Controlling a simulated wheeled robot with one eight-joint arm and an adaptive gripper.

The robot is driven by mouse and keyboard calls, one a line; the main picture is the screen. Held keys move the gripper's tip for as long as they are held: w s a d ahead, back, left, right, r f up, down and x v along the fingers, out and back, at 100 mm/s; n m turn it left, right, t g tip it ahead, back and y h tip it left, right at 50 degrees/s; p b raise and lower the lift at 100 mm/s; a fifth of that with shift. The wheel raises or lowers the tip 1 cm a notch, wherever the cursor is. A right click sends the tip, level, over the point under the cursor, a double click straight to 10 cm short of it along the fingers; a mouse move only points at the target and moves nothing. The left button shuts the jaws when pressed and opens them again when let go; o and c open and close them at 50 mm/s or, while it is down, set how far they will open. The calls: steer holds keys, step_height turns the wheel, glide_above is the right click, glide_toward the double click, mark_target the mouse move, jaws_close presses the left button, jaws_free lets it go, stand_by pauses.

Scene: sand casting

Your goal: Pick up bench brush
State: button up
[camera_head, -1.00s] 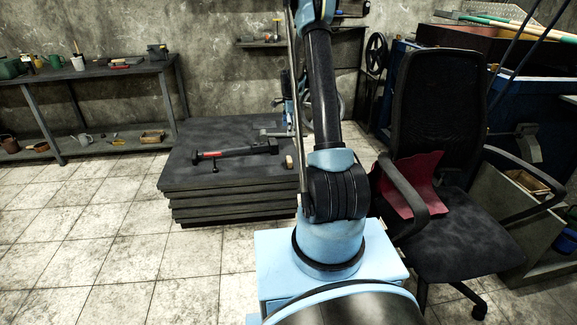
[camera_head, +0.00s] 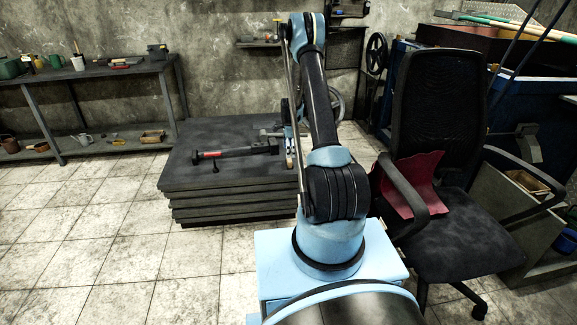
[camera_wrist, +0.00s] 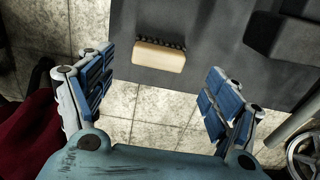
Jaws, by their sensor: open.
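The bench brush (camera_wrist: 158,56) shows in the wrist view as a pale wooden block with a row of dark bristles along its far side. It lies on the dark grey top of a stacked platform (camera_head: 215,176), near the platform's edge. My gripper (camera_wrist: 160,72) is open and empty, its two blue fingers spread to the left and right of the brush in the picture, with the brush apart from both. In the head view my arm largely hides the gripper and brush.
A black clamp-like tool (camera_head: 235,152) with a red mark lies on the same platform. An office chair (camera_head: 440,150) with a dark red cloth (camera_head: 412,180) stands close at right. A workbench (camera_head: 95,70) with tools stands back left. The tiled floor at left is clear.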

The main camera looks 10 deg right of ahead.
mark_target(289, 159)
steer(key=shift+f, duration=3.3)
steer(key=shift+c, duration=0.4)
steer(key=c, duration=1.2)
steer(key=shift+r, duration=0.15)
step_height(289, 159, up, 10)
steer(key=shift+f, duration=0.1)
steer(key=shift+o, duration=1.2)
